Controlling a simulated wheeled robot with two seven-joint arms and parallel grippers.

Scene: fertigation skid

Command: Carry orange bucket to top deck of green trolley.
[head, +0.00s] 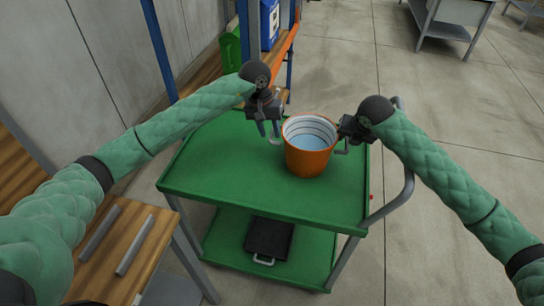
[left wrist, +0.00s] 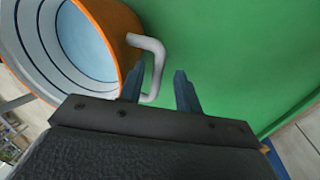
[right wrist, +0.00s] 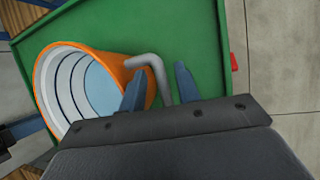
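The orange bucket (head: 308,162) stands upright on the top deck (head: 240,185) of the green trolley, toward its far right part. It has white inner walls with dark rings and a pale blue surface inside. A grey handle sticks out on each side. My left gripper (head: 268,130) is at the left handle (left wrist: 157,62); its fingers are apart, with the handle between them and a gap showing. My right gripper (head: 343,146) is at the right handle (right wrist: 157,72), also with fingers apart around it. The bucket's underside is hidden.
A black case (head: 269,238) lies on the trolley's lower deck. The trolley's grey push handle (head: 400,190) is at the right. A wooden bench with two metal bars (head: 135,245) is at front left. A rack with a blue container (head: 269,25) stands behind.

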